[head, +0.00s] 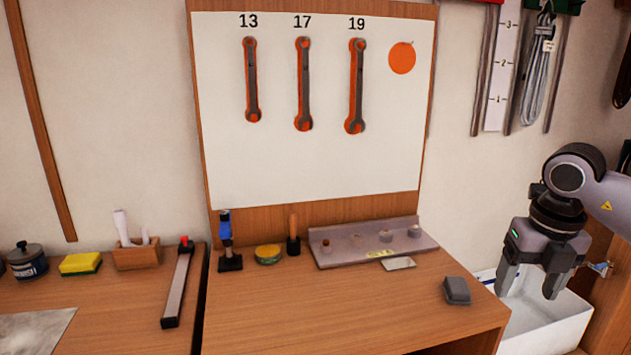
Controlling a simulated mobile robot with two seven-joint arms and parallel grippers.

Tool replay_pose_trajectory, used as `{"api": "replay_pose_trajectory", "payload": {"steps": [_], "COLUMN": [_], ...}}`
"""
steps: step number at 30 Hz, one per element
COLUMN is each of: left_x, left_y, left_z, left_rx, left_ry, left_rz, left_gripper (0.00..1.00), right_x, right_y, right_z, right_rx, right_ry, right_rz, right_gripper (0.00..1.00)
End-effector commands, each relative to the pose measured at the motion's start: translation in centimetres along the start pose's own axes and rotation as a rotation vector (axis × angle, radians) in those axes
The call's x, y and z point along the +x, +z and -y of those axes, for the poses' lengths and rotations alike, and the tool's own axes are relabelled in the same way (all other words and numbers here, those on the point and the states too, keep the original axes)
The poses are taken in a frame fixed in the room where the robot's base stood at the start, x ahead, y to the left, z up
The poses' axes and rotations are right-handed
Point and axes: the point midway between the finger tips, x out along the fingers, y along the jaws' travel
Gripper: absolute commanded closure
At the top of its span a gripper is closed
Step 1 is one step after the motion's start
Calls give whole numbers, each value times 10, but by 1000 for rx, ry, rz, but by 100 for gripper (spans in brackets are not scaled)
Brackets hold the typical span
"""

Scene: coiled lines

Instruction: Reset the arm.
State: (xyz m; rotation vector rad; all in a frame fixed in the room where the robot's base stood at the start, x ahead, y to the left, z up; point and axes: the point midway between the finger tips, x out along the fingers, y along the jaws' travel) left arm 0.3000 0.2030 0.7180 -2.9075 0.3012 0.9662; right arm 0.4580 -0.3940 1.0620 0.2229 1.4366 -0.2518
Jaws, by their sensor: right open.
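My right gripper (530,283) hangs at the right side of the head view, fingers pointing down. It is open and empty, with a clear gap between its two fingers. It is in front of the white basin (560,322), to the right of the wooden bench (300,315), and touches nothing that I can make out. My right arm (585,185) comes in from the right edge and bends down at the wrist. My left gripper is not in view.
A board (310,170) holds several wrenches. The bench carries a grey tray (340,261), a grey block (456,290), a blue-handled tool (226,235) and a round tin (268,254). A coiled grey line (535,85) hangs upper right. The bench's front middle is clear.

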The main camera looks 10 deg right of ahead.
Motion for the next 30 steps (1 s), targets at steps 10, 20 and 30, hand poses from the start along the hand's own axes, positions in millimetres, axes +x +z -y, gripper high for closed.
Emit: {"api": "replay_pose_trajectory", "payload": {"steps": [10,20,30], "left_x": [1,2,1], "left_y": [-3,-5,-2], "left_z": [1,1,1], "left_rx": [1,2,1], "left_ry": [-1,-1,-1], "left_rz": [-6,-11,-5], "left_gripper": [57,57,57], "right_x": [66,52,68], "right_y": [-64,-135,-115], "right_z": [-148,-267,-269], "right_rx": [-253,-58,774], "right_ry": [581,1376,1858], "right_rz": [-188,-375,-414], "right_gripper": [29,29,29]}}
